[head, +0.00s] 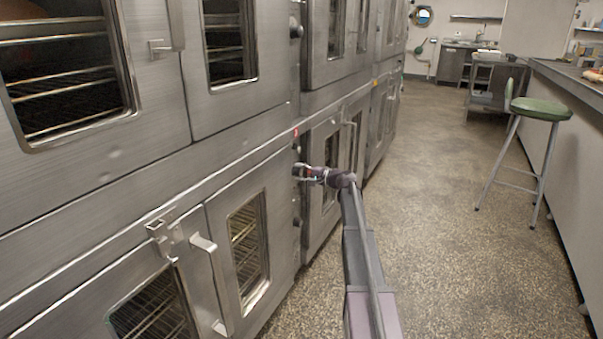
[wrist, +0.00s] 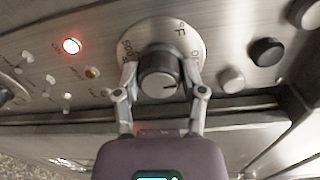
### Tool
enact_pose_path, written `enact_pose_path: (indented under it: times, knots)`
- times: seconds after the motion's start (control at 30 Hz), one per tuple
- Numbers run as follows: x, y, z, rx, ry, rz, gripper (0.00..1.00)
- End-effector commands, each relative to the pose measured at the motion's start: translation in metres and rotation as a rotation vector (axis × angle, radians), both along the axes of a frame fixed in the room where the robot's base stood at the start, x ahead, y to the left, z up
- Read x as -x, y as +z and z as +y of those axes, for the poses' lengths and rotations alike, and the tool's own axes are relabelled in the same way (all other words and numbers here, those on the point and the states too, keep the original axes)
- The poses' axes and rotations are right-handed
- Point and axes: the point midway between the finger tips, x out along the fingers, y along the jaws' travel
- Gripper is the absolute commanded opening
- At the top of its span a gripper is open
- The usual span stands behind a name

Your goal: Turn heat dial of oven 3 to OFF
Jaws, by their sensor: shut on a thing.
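The heat dial (wrist: 160,66) is a dark round knob with a metallic face, on a pale round scale plate (wrist: 197,35) marked °F and with numbers. A dark pointer line on the knob's face points to the right in the wrist view. In the head view my gripper (head: 306,172) is at the narrow control strip between lower oven doors, and the dial is mostly hidden there.
A red lamp (wrist: 71,45) glows left of the dial, near toggle switches (wrist: 27,57). A black knob (wrist: 267,51) and a grey knob (wrist: 231,79) are to its right. Oven doors with handles (head: 203,242) line the left. A green stool (head: 541,108) stands right; the aisle floor is clear.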

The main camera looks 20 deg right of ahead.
Motion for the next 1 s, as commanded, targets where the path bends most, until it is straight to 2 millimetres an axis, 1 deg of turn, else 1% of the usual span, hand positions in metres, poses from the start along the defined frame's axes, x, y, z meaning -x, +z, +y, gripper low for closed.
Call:
enact_pose_path:
  times: [0.03, 0.3, 0.33, 0.37, 0.4, 0.43, 1.0]
  knots:
    - [-0.0030, 0.0010, -0.0005, -0.001, -0.003, -0.004, 0.06]
    - [-0.0026, 0.0009, -0.0007, 0.000, -0.003, -0.003, 0.06]
    - [-0.0027, 0.0009, -0.0007, 0.000, -0.003, -0.003, 0.59]
    - [-0.0025, 0.0009, -0.0006, 0.000, -0.002, -0.003, 0.68]
    - [-0.0023, 0.0008, -0.0006, 0.000, -0.002, -0.003, 0.80]
    - [-0.0021, 0.0007, -0.0007, 0.001, -0.002, -0.003, 0.87]
    - [0.0001, 0.0001, -0.0005, 0.001, 0.000, -0.001, 0.87]
